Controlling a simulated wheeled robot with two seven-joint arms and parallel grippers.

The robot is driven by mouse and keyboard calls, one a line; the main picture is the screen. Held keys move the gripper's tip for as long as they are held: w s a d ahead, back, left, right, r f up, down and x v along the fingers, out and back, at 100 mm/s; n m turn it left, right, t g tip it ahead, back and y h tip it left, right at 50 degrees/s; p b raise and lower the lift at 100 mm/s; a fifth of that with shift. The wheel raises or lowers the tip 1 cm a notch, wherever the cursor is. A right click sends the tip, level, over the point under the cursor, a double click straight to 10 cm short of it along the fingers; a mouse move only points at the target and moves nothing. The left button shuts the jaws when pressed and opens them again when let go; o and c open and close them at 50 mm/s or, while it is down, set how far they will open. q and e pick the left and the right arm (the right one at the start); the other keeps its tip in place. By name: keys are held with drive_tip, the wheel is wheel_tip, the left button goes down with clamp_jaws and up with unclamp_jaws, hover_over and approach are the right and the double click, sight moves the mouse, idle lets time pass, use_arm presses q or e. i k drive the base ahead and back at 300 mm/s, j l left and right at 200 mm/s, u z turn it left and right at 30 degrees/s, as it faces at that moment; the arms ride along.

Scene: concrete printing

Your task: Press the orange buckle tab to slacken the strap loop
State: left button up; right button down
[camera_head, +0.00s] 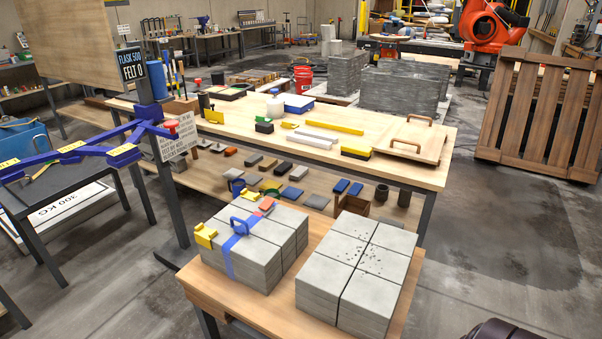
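A stack of grey concrete blocks (270,262) sits on the left of the near wooden table. A blue strap (228,258) runs over its top and down its front face. An orange buckle tab (267,203) shows on top towards the back, next to a red-orange piece (257,213). A blue loop (239,226) stands up from the strap. A yellow corner piece (205,235) sits at the stack's left edge, and another yellow piece (252,194) is at the back edge. The buckle is too small to tell its state.
A second grey block stack (358,265), with dark crumbs on top, stands right of a narrow gap. Behind is a long workbench (400,170) with tools and a lower shelf. A blue frame (80,152) and sign post stand left. Open floor (500,230) lies right.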

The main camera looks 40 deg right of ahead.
sight(268, 202)
drive_tip(key=i+j+z, duration=0.45)
drive_tip(key=j, duration=0.15)
drive_tip(key=i+j+z, duration=0.25)
drive_tip(key=j+z, duration=0.25)
drive_tip(key=j, duration=0.2)
drive_tip(key=i+j+z, duration=0.25)
drive_tip(key=j, duration=0.15)
drive_tip(key=k+l, duration=0.05)
drive_tip(key=k, duration=0.05)
